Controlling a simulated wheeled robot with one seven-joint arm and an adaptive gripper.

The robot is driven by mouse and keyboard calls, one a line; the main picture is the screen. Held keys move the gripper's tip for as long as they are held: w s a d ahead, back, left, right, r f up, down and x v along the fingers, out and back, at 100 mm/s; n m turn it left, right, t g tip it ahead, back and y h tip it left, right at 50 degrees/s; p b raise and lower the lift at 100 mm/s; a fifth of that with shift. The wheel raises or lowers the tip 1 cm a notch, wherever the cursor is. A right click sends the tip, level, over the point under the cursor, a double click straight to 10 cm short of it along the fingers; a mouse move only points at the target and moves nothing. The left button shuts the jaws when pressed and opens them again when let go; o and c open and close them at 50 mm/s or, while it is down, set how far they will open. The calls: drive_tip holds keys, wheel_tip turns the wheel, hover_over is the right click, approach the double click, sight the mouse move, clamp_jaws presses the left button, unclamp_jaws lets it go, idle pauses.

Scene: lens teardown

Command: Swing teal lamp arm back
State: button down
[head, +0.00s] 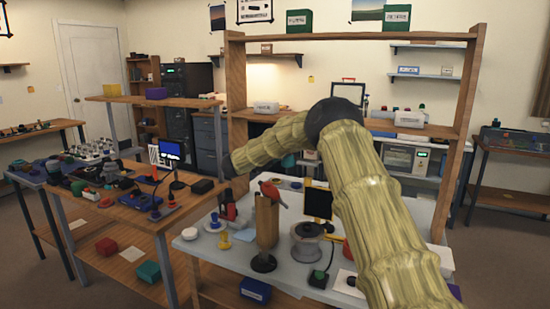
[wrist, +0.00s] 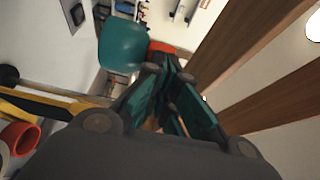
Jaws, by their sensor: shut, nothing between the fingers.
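A teal rounded shape (wrist: 122,47) shows at the upper left of the wrist view, beyond my fingers, with a red part at its right side. I cannot tell whether it belongs to the lamp. A small teal patch (head: 289,161) shows beneath my forearm in the head view; no lamp arm can be made out clearly there. My gripper (wrist: 166,82) is shut and empty, apart from the teal shape. In the head view my arm reaches left across the bench, and its dark end (head: 231,166) is near the left wooden post; the fingertips are not clear there.
The wooden bench frame's left post (head: 237,110) stands close to my arm's end. The grey bench top (head: 200,250) is crowded with a wooden block (head: 267,220), a grey spool (head: 306,243) and a dark screen (head: 318,203). A cluttered wooden table (head: 130,205) stands left.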

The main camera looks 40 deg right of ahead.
drive_tip(key=shift+w+d, duration=0.15)
idle(0.4)
drive_tip(key=w+a+b, duration=0.1)
drive_tip(key=a+b, duration=0.2)
drive_tip(key=a, duration=1)
drive_tip(key=shift+a+f, duration=0.1)
drive_tip(key=shift+a, duration=0.05)
idle(0.3)
